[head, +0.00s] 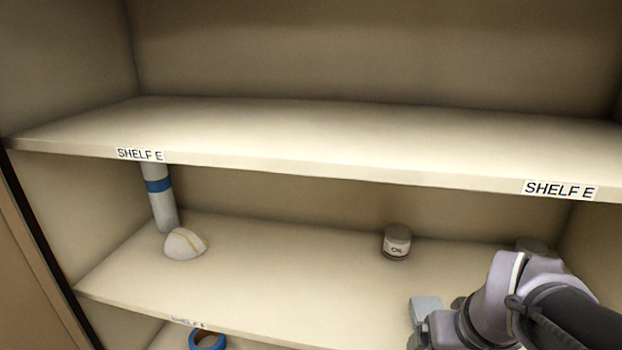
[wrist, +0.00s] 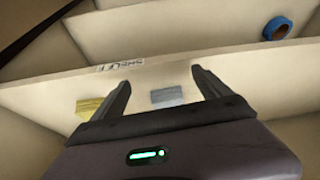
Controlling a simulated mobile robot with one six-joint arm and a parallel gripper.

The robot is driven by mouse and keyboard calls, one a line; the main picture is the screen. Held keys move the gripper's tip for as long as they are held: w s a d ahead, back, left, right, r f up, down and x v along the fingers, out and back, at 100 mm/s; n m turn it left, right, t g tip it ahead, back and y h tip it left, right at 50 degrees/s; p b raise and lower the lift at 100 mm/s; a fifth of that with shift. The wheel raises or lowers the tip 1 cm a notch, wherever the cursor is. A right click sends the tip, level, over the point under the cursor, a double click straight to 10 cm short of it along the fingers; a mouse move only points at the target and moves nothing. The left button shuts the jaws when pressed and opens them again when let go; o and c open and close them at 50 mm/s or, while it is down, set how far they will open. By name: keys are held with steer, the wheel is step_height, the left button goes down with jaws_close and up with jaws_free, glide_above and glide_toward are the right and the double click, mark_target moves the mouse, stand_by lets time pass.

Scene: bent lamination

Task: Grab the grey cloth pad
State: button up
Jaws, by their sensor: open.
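The grey cloth pad (wrist: 166,96) is a small flat rectangle on a pale shelf surface in the wrist view. It shows in the gap between the two fingers of my gripper (wrist: 161,77). The fingers are spread apart with nothing held, and I see no contact with the pad. In the head view, a pale grey block (head: 426,305) shows at the lower right beside my gripper; it looks like the pad, but the gripper partly crowds it and I cannot be sure.
A yellow sponge-like block (wrist: 90,106) lies by the left finger. A blue tape roll (wrist: 277,28) is farther off at upper right. A labelled tin (head: 397,242), a pale dome (head: 185,244) and a banded tube (head: 159,198) stand on the middle shelf. The upper shelf (head: 330,135) is bare.

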mark_target(430, 306)
steer(key=w, duration=0.2)
steer(key=w+d, duration=0.1)
steer(key=w, duration=0.4)
steer(key=shift+w+d+p, duration=0.2)
steer(key=shift+w+p, duration=0.2)
steer(key=shift+w+d+f, duration=0.2)
steer(key=shift+w+f, duration=0.5)
steer(key=shift+w, duration=0.3)
steer(key=shift+s+r, duration=0.1)
steer(key=shift+s, duration=0.1)
steer(key=shift+c, duration=1.1)
steer(key=shift+w, duration=0.1)
steer(key=c, duration=1.2)
